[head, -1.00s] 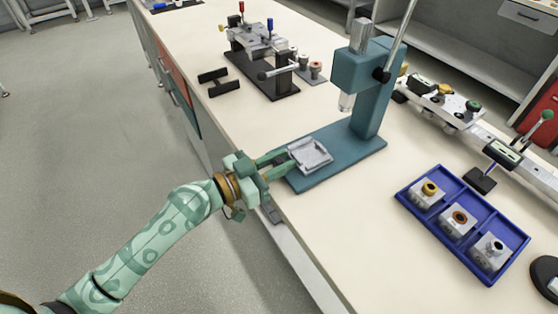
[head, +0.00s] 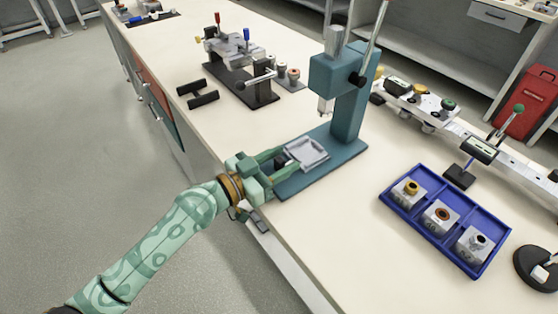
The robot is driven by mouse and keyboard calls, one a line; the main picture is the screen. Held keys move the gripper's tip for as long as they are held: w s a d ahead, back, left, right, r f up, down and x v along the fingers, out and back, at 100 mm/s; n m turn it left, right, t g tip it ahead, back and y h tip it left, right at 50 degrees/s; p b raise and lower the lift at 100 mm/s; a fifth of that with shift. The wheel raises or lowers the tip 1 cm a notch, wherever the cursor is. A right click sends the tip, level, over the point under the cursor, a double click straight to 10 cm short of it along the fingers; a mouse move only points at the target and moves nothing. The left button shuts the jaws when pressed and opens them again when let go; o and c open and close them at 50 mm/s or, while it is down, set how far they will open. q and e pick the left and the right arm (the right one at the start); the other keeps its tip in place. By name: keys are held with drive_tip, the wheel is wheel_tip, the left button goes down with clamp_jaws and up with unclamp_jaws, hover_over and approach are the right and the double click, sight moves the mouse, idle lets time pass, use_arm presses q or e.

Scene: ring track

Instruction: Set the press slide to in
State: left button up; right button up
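The press (head: 349,112) is teal and stands on the bench with a long flat base. Its slide is a pale grey square plate (head: 305,153) with a raised rim, lying on the base between its front end and the column, near the ram (head: 325,107). The plate looks empty. My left gripper (head: 281,160) is at the plate's front left edge, with its green fingers on either side of a small dark part, seemingly the slide's handle. I cannot tell whether the fingers press on it. My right gripper is out of view.
A blue tray (head: 408,211) with three grey blocks lies right of the press. A dark fixture (head: 240,75) and two black bars (head: 190,88) stand behind left. A rail device (head: 483,150) runs along the right. The bench front is clear.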

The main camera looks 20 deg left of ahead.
use_arm(q)
drive_tip(key=b+v, duration=0.6)
drive_tip(key=v, duration=1)
drive_tip(key=shift+b, duration=0.4)
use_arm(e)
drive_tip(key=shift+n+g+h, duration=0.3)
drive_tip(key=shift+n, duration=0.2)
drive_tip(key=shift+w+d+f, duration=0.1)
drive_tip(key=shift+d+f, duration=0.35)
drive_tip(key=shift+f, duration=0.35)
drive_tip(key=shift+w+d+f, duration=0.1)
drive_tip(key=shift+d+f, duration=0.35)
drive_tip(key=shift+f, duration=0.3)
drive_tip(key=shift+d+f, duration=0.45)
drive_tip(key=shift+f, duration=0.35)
use_arm(q)
drive_tip(key=shift+s+a, duration=0.1)
drive_tip(key=shift+s, duration=0.05)
drive_tip(key=shift+f, duration=0.1)
